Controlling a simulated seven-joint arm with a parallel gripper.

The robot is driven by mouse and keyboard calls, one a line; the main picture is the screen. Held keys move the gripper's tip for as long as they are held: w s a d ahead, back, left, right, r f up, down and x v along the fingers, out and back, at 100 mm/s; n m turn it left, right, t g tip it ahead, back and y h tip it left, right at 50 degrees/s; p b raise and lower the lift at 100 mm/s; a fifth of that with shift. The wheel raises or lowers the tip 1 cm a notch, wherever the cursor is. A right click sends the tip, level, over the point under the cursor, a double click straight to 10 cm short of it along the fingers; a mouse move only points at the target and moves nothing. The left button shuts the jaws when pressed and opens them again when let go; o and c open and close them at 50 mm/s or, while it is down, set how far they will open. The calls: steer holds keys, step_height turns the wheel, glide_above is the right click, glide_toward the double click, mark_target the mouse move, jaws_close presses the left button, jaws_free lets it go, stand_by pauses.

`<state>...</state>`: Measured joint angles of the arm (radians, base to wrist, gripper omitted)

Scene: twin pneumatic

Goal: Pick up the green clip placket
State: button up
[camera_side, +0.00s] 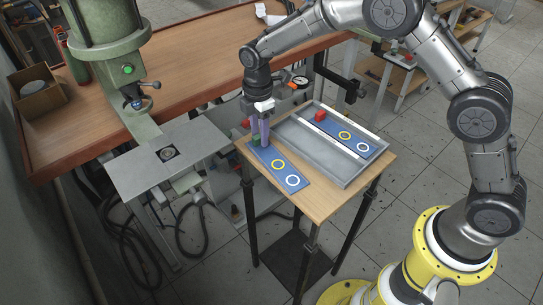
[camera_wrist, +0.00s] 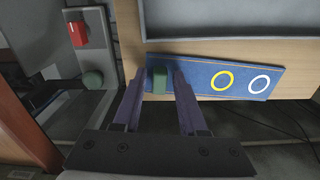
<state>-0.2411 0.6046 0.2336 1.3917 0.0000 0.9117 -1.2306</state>
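The green clip (camera_wrist: 159,80) sits at one end of a blue placket (camera_wrist: 205,81) marked with a yellow ring and a white ring. In the side view this blue placket (camera_side: 277,167) lies on a small wooden table, with a bit of green (camera_side: 255,141) beside my fingers. My gripper (camera_wrist: 159,76) is open, its two purple fingers apart on either side of the green clip, with gaps visible in the wrist view. In the side view my gripper (camera_side: 261,139) points down at the placket's far end. Whether the fingertips touch the placket is unclear.
A grey tray (camera_side: 290,133) beside the placket holds a second blue placket (camera_side: 350,138) with a red clip (camera_side: 320,115). A green press (camera_side: 100,40) and metal plate (camera_side: 165,165) stand left. Another red object (camera_wrist: 78,34) shows beyond the table edge.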

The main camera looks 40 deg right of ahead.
jaws_close()
steer(key=shift+r, duration=0.1)
